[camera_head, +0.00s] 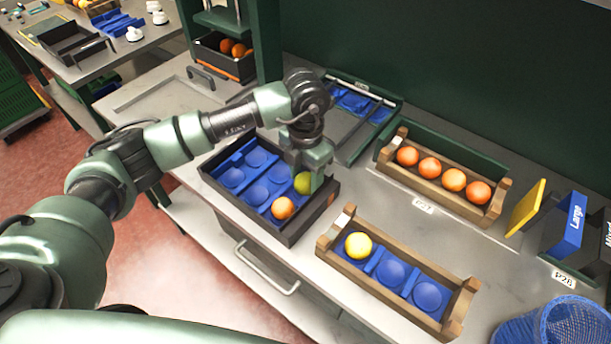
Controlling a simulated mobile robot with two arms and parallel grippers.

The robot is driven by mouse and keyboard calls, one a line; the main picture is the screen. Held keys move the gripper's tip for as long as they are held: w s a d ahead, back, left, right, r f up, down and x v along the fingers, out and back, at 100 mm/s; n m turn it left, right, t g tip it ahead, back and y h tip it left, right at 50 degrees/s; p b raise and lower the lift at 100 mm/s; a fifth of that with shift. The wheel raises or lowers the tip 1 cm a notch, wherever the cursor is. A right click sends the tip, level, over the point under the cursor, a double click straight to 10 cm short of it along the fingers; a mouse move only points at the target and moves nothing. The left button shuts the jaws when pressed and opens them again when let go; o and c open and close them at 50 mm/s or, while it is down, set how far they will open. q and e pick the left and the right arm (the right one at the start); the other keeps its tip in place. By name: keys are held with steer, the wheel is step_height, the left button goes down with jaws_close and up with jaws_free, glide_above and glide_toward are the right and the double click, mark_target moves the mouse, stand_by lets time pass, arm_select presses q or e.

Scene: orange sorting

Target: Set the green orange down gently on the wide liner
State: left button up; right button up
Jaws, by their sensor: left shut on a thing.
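My left gripper (306,176) points down and is shut on the green orange (303,184), a yellow-green fruit partly hidden by the fingers. They are at the right part of the wide liner (232,178), a blue liner with several round cups in a black tray (290,233). I cannot tell whether the green orange touches the liner. An orange-coloured orange (282,208) sits in the cup at the front corner, close to the green one. The other cups that show are empty. My right gripper is not in view.
A wooden crate (326,243) with a blue liner (392,272) holds one yellow fruit (358,245). Another wooden crate (444,184) behind holds several oranges. A green-framed tray (350,135) stands behind my gripper. A blue mesh basket (560,325) is at front right.

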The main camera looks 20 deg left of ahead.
arm_select(q)
steer(key=shift+f+b, duration=0.4)
steer(key=shift+f, duration=0.1)
steer(key=o, duration=1.5)
steer(key=shift+r+p, duration=2.15)
steer(key=shift+r, duration=1.9)
